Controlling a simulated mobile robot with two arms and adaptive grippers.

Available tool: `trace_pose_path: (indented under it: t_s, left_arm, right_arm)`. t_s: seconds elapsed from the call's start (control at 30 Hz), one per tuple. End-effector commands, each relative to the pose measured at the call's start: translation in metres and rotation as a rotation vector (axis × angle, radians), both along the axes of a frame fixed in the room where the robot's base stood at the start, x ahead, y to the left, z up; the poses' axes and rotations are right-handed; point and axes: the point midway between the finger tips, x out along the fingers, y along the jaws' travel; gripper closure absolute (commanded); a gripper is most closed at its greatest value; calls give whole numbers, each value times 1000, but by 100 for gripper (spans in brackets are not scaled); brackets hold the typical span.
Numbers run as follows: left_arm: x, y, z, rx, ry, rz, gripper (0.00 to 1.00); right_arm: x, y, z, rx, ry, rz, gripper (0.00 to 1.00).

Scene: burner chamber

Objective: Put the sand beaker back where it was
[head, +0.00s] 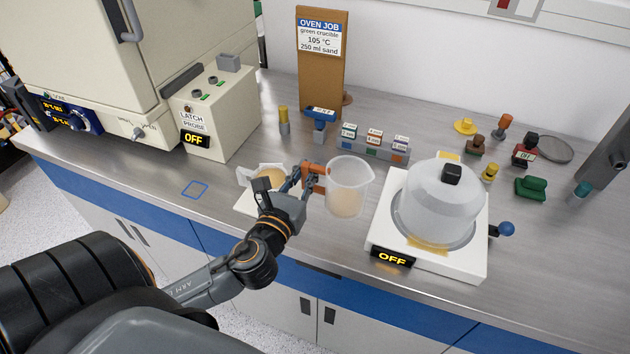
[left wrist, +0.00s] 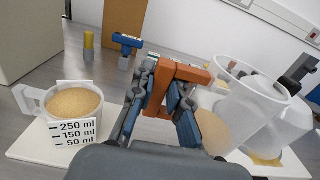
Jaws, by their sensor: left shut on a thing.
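The clear sand beaker (head: 347,175) has an orange handle (head: 313,178) and tan sand low inside. My left gripper (head: 302,178) is shut on that handle, with the beaker to its right, roughly upright. Whether the beaker's base touches the counter is unclear. In the left wrist view the fingers (left wrist: 165,100) close around the orange handle, and the beaker (left wrist: 245,105) leans at the right. A white measuring cup (left wrist: 77,128) marked 250, 150 and 50 ml holds sand on a white pad (left wrist: 30,145), left of the gripper. My right gripper is not seen.
A white hotplate (head: 445,262) reading OFF, under a clear dome (head: 438,205), stands close right of the beaker. A blue square outline (head: 195,189) lies on bare counter at left. Behind are a label rack (head: 372,150), an oven (head: 80,60) and a job board (head: 320,80).

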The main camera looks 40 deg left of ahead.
Motion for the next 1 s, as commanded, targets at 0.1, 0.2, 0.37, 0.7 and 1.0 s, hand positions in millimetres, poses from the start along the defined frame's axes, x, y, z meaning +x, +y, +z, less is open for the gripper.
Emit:
trace_pose_path:
  t_s: [0.1,0.2,0.37,0.7,1.0]
  left_arm:
    - [23,16,-16,0,-1,3,100]
    - [35,24,-36,0,0,3,100]
    - [49,33,-56,-2,-1,2,100]
    - [58,39,-89,-2,1,1,100]
    - [58,38,-98,-1,-2,0,100]
  right_arm:
    - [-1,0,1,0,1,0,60]
    - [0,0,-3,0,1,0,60]
    - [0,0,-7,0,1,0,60]
    - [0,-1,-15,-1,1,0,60]
    - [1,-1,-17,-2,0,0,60]
